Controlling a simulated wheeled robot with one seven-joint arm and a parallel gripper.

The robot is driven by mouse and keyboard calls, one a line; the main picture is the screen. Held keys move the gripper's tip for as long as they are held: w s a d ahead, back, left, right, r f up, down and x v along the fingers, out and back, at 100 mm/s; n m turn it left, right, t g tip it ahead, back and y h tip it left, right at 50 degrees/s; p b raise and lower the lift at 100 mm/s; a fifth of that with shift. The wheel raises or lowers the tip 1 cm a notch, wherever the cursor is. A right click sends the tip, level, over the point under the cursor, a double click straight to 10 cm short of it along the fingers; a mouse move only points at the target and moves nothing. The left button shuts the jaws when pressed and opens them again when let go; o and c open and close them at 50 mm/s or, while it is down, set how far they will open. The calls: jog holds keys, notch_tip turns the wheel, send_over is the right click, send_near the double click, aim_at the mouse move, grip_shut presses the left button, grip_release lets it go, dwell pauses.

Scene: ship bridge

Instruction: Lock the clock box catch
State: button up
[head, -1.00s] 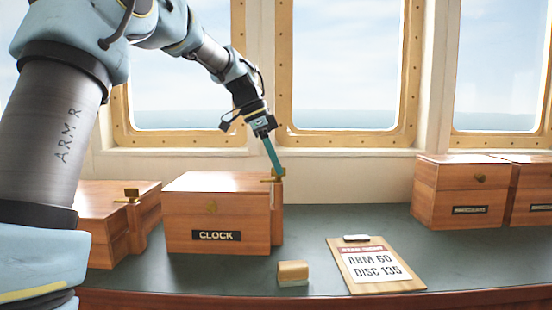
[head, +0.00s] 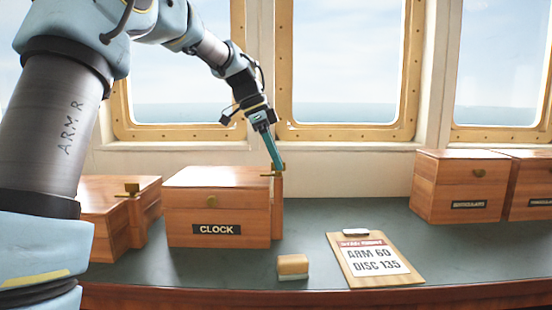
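The clock box (head: 217,208) is a closed wooden box with a dark CLOCK label (head: 216,230) and a round brass fitting on its front. Its brass catch (head: 266,174) sits at the top of a wooden post on the box's right side. My gripper (head: 279,168) reaches down from above with its teal fingers at the catch. The fingertips touch or nearly touch the brass part. From this angle the fingers overlap, so I cannot tell whether they are closed on it.
Another wooden box (head: 108,215) with a brass catch stands at left. Further wooden boxes (head: 457,188) stand at right. A small wooden block (head: 292,265) and a clipboard (head: 374,262) reading ARM 60, DISC 135 lie in front. The dark green counter (head: 345,215) is clear between them.

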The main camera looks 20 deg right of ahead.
jog(key=v, duration=1)
jog(key=shift+r, duration=0.4)
jog(key=shift+a, duration=0.15)
